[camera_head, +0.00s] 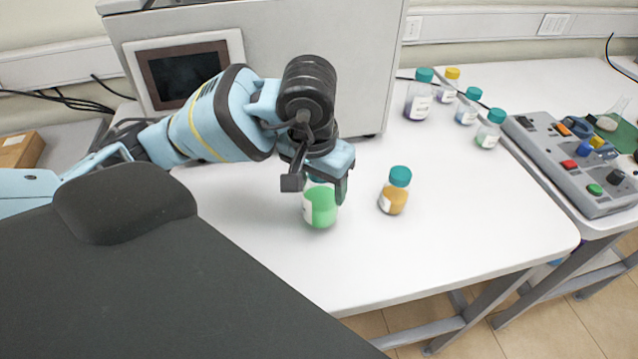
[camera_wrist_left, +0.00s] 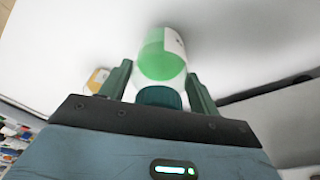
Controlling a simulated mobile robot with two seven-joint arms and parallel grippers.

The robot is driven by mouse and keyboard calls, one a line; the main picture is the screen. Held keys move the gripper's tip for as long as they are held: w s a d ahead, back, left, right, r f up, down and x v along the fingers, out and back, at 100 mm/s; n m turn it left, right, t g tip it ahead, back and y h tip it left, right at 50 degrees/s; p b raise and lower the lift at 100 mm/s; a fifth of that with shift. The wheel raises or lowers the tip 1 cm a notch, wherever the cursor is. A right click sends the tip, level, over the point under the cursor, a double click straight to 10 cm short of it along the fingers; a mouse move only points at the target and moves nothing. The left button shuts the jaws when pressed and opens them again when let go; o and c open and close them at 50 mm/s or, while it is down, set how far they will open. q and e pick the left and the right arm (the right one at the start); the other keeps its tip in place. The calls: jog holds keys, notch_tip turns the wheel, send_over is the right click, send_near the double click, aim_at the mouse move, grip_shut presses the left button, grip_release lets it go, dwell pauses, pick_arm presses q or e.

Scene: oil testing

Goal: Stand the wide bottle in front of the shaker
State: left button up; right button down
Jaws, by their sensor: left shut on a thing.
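A wide clear bottle with green liquid (camera_head: 320,207), a white label and a teal cap is below my left gripper (camera_head: 316,186) in the head view. In the left wrist view the bottle (camera_wrist_left: 163,55) sits between the two fingers of the gripper (camera_wrist_left: 160,82), its teal cap towards the palm. The left gripper is shut on this bottle near its top. It looks upright; I cannot tell if its base touches the table. My right gripper is not in view.
A small bottle with orange liquid (camera_head: 394,195) stands close right of the held bottle. Several teal- and yellow-capped bottles (camera_head: 420,97) stand at the back right. A large grey machine (camera_head: 290,45) with a screen fills the back. The white table (camera_head: 450,245) is clear at front right.

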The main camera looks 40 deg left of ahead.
pick_arm(q)
jog(key=shift+f, duration=0.35)
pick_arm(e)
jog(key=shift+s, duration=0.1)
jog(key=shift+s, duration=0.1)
pick_arm(q)
jog(key=shift+f, duration=0.2)
jog(key=o, duration=1.3)
jog(key=shift+c, duration=0.2)
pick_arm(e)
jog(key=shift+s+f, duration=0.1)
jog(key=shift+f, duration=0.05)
pick_arm(q)
jog(key=shift+r, duration=0.1)
